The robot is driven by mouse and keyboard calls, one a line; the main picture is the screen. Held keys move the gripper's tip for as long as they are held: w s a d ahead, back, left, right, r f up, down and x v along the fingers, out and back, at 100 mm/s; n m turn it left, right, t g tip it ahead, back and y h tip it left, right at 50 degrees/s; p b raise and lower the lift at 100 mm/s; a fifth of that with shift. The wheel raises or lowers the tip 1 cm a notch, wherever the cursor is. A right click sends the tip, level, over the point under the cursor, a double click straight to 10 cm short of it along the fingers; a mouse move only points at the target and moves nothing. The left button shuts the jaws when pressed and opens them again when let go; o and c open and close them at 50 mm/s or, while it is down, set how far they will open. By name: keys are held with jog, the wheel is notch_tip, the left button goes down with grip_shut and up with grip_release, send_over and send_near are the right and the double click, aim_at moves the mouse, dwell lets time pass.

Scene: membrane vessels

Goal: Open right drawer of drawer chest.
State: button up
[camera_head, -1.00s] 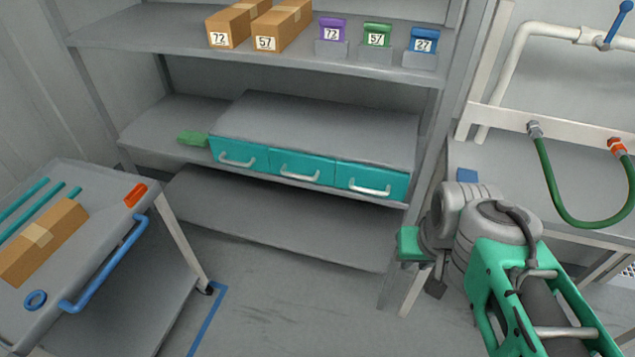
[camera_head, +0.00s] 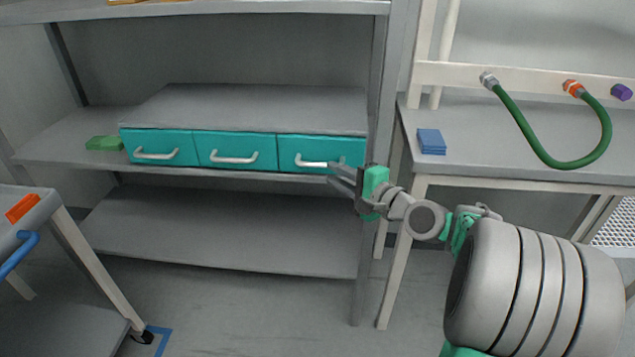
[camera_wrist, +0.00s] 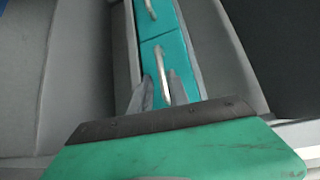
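The drawer chest (camera_head: 255,98) has a grey top and three teal drawers in a row on the middle shelf. Its right drawer (camera_head: 345,152) looks shut, flush with the others. The drawer's white bar handle (camera_head: 309,162) also shows in the wrist view (camera_wrist: 162,68). My gripper (camera_head: 333,173) is in front of the right drawer, at the right end of this handle. In the wrist view, my gripper (camera_wrist: 164,90) has its fingers apart, one on each side of the handle. Whether either finger touches the handle cannot be told.
A green block (camera_head: 104,143) lies left of the chest. The shelf's upright post (camera_head: 376,100) stands just right of the chest, near my wrist. A side table (camera_head: 500,150) with a blue stack (camera_head: 431,141) is on the right. A trolley (camera_head: 38,212) stands at the left.

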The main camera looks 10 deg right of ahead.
aim_at(320, 166)
jog(key=b+x, duration=0.1)
jog(key=x, duration=0.6)
jog(key=shift+a+r, duration=0.1)
grip_shut()
dwell(1.1)
